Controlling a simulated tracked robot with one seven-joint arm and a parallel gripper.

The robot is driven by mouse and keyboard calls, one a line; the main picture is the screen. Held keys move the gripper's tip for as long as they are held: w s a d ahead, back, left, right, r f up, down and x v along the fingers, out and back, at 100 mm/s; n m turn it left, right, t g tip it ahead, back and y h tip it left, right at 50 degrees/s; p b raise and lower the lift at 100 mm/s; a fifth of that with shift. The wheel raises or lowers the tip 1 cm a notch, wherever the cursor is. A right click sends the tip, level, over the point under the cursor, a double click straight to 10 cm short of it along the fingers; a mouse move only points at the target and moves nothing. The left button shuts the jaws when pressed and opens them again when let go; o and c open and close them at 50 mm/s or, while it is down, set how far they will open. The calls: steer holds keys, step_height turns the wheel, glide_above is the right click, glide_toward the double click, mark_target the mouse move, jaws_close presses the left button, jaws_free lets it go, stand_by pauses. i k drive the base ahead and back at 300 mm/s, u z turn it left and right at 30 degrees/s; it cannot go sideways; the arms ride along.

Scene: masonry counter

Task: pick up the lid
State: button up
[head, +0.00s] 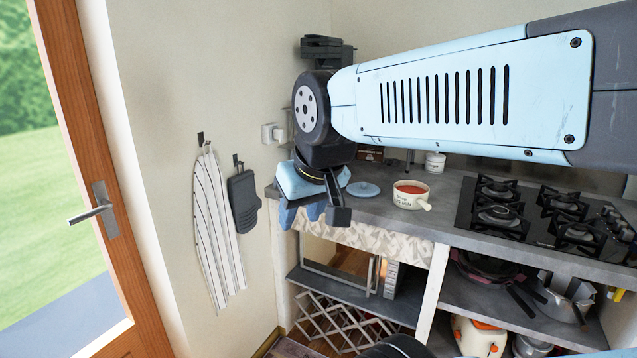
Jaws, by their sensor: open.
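A round light-blue lid (363,189) lies flat on the grey counter (440,207), to the left of a white pot (409,196) with red contents and a handle on its right. My gripper (314,214) points down in front of the counter's left end, to the left of the lid and nearer to me. Its jaws are open and no object shows between them. My wrist stands close to the lid's left side in the picture, and the gap in depth is hard to judge.
A black gas hob (540,218) fills the counter's right part. A white canister (434,162) stands at the back by the wall. A striped towel (216,225) and a dark mitt (243,203) hang on the left wall. Shelves below hold a microwave (340,262) and pans.

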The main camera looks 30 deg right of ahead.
mark_target(361, 190)
steer(key=z, duration=0.25)
steer(key=i, duration=1.15)
steer(key=z, duration=0.45)
steer(key=k, duration=0.75)
steer(key=z, duration=0.2)
steer(key=i, duration=0.8)
steer(key=u, duration=0.05)
